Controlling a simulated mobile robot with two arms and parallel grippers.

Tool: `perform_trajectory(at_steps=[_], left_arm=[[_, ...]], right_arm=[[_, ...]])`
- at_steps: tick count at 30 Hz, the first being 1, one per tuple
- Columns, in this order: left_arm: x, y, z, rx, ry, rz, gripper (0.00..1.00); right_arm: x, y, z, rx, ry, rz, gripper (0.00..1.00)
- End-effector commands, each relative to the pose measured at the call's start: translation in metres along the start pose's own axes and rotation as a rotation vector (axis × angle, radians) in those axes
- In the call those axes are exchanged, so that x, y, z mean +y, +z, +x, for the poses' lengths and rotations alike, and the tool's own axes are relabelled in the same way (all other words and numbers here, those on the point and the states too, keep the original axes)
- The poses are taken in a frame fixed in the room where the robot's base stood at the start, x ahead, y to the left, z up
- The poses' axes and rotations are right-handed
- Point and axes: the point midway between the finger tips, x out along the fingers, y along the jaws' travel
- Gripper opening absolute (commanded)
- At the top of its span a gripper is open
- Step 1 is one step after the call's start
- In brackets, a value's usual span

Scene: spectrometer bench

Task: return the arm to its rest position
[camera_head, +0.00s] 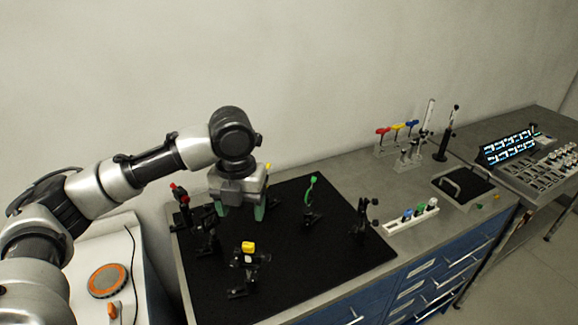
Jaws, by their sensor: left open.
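My left arm reaches in from the left across the bench. Its gripper (246,211) points down above the black mat (318,262), near the mat's back left part. The gripper is open, with greenish fingertips apart, and I see nothing held between them. It hides part of the mounts behind and below it. My right gripper is not in this view.
On the mat stand a red-topped mount (181,197), a yellow-topped mount (248,262), a green-topped mount (312,198) and a dark mount (363,218). A white tray (398,224) lies to the right. A rack (402,150) holds coloured-handled tools. The mat's front right is clear.

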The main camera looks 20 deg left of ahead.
Motion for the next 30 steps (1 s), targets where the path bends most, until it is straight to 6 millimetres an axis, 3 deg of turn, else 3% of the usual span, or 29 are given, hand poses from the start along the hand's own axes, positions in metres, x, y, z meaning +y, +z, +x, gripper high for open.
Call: perform_trajectory(at_steps=[4, 7, 14, 18, 22, 26, 30], left_arm=[[-0.001, -0.001, 0.002, 0.0, 0.0, -0.003, 0.65], [-0.011, -0.005, 0.014, -0.003, -0.006, -0.031, 0.65], [-0.068, -0.041, 0.081, -0.03, -0.107, -0.301, 0.65], [-0.098, -0.072, 0.115, -0.016, -0.223, -0.58, 0.65], [-0.115, -0.101, 0.139, 0.028, -0.33, -0.896, 0.65], [-0.118, -0.129, 0.159, 0.089, -0.413, -1.264, 0.65], [-0.104, -0.154, 0.176, 0.141, -0.46, -1.69, 0.65]], right_arm=[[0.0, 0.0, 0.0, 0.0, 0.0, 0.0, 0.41], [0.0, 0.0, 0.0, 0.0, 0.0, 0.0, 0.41], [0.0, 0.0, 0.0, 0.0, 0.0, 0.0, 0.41], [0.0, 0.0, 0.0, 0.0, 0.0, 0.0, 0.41], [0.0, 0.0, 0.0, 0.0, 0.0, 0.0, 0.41], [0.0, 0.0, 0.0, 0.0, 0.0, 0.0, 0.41], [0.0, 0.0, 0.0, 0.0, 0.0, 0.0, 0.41]])
